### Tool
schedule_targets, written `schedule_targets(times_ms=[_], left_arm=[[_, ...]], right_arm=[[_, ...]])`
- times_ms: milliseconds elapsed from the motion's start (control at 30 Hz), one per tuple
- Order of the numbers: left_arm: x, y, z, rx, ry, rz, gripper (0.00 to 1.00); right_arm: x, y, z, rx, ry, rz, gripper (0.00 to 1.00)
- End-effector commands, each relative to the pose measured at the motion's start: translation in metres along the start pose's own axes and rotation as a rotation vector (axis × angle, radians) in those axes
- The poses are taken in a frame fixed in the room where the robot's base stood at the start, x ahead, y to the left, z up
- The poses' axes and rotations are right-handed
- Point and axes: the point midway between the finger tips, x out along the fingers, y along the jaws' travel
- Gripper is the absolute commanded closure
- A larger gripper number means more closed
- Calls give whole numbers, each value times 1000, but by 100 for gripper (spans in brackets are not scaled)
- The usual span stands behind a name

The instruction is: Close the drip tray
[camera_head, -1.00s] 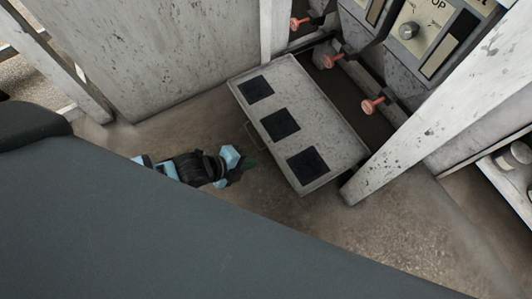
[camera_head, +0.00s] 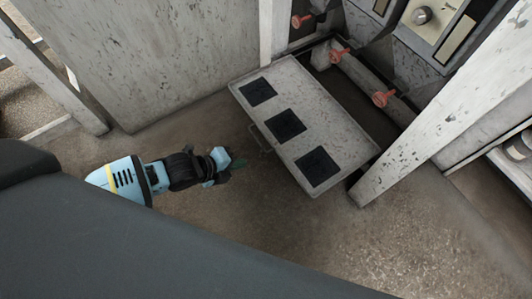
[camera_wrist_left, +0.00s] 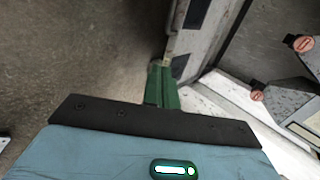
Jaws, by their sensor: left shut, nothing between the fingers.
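The drip tray (camera_head: 297,103) is a grey, speckled flat tray with three dark square pads, pulled out from under the machine. A thin handle (camera_head: 258,137) shows on its near left side. My left gripper (camera_head: 236,165) is in front of the tray, to the left of it and apart from it in the head view. Its green fingers are shut with nothing between them. In the left wrist view the shut fingers (camera_wrist_left: 162,85) point toward the tray's edge (camera_wrist_left: 207,48); I cannot tell if they touch. My right gripper is not in view.
Red-orange taps (camera_head: 338,56) hang over the opening behind the tray. A speckled post (camera_head: 430,125) stands at the tray's right, and a large panel (camera_head: 160,55) at its left. The floor (camera_head: 290,220) in front is clear.

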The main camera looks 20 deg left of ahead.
Motion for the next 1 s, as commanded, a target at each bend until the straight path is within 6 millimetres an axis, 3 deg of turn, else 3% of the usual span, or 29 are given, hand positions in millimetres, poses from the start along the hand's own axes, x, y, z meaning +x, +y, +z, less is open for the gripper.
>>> schedule_targets(times_ms=[267, 700, 1000], left_arm=[[25, 2, 0, -2, 1, 0, 100], [106, 3, -1, -4, 2, 1, 100], [127, -24, 0, -1, 0, -1, 100]], right_arm=[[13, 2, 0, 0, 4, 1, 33], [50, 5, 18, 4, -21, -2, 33], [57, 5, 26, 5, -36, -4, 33]])
